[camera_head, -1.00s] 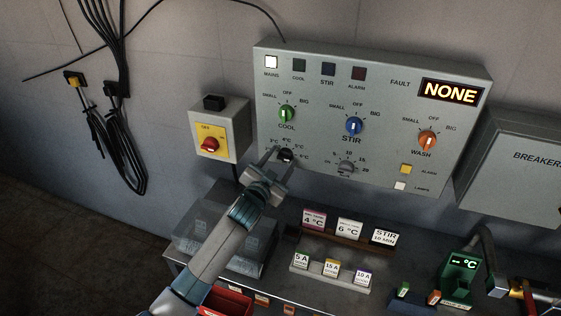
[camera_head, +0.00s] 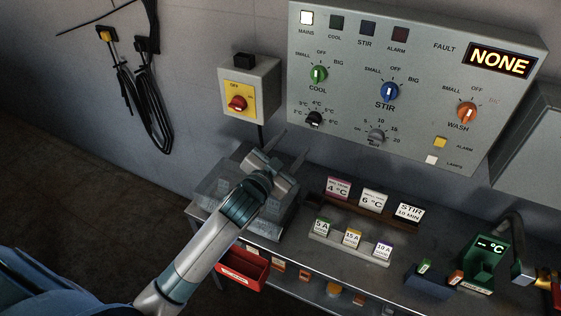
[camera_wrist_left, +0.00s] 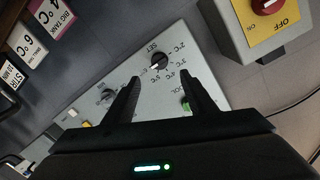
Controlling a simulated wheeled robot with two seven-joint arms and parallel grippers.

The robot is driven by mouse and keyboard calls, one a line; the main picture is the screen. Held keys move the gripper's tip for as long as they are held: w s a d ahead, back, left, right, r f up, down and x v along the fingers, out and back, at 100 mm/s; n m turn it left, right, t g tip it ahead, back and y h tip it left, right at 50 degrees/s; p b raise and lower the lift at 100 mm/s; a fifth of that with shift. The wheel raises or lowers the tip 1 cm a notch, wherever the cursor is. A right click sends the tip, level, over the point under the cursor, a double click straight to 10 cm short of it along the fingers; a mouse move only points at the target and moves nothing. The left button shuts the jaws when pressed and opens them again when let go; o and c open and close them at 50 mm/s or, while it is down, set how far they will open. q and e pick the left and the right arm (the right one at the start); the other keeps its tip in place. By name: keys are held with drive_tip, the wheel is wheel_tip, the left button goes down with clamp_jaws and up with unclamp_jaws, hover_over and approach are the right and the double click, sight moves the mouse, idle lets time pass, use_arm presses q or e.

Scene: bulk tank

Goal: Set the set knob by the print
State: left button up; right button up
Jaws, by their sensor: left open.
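The set knob (camera_head: 314,118) is a small black dial at the lower left of the grey panel, ringed by °C marks. The left wrist view shows the knob (camera_wrist_left: 159,60) with a white mark; which °C mark it points to is too small to tell. My left gripper (camera_head: 291,149) is open and empty, below and left of the knob, apart from it. In the left wrist view its fingers (camera_wrist_left: 166,84) point at the panel. Printed cards stand on the bench: a pink-topped BIG TANK 4 °C card (camera_head: 338,188), a 6 °C card (camera_head: 374,200) and a STIR 10 MIN card (camera_head: 409,212). My right gripper is not in view.
The panel also carries a green COOL knob (camera_head: 318,74), a blue STIR knob (camera_head: 389,92), an orange WASH knob (camera_head: 467,113) and a grey timer knob (camera_head: 376,136). A yellow switch box with a red knob (camera_head: 237,103) is close on the left. A fuse rack (camera_head: 340,246) stands on the bench.

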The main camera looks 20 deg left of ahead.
use_arm(q)
drive_tip(key=s, duration=0.3)
drive_tip(key=s+b, duration=0.1)
drive_tip(key=s, duration=0.1)
drive_tip(key=shift+s+a+r, duration=0.15)
drive_tip(key=shift+s+a, duration=0.1)
drive_tip(key=shift+s, duration=0.05)
